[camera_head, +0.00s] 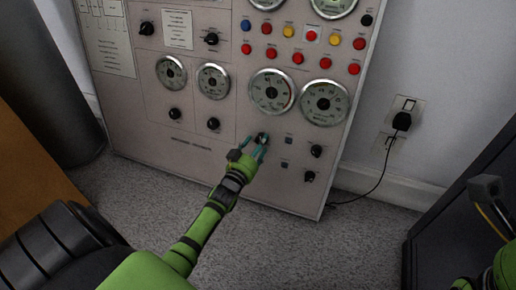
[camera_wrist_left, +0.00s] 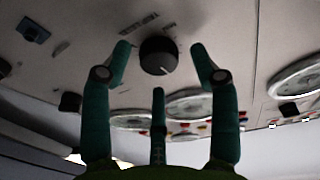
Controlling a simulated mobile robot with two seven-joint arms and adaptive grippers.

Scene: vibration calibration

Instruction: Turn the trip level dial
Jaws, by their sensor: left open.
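A black round dial (camera_wrist_left: 158,55) with a light pointer line sits on the panel in the left wrist view. In the head view the same dial (camera_head: 262,137) shows small between the fingertips, below the large gauges. My left gripper (camera_head: 256,146) reaches it from below, and it also shows in the left wrist view (camera_wrist_left: 160,60). Its teal fingers are open on either side of the dial, with a gap to each side. A third finger points at the dial from below in the left wrist view. I cannot read the dial's label. My right gripper is not clearly seen; part of my right arm shows at the right edge.
The grey control panel (camera_head: 190,150) carries several gauges, coloured buttons and other black knobs. Two black knobs (camera_head: 316,151) lie right of the gripper. A black plug (camera_head: 401,121) with a cable is in the wall socket at right. Carpeted floor lies below the panel.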

